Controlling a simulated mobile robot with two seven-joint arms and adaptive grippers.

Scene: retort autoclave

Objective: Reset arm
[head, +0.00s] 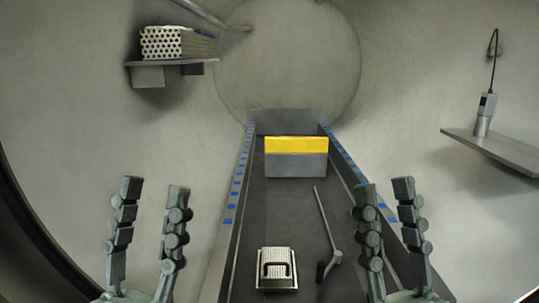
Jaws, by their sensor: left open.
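My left gripper (152,190) is in the lower left of the head view. Its two jointed fingers point up and stand apart, with nothing between them. My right gripper (384,190) is in the lower right, in front of the right wall of the trough. Its fingers also point up and stand apart, with nothing held between them. Both grippers are apart from each other, one on either side of the long dark trough (285,215).
The trough holds a yellow-topped grey block (296,166), a thin rod with a dark end (327,228) and a small handled metal plate (276,284). A left shelf (150,64) carries a perforated white block (164,43). A right shelf (500,153) carries a corded cylindrical device (484,113).

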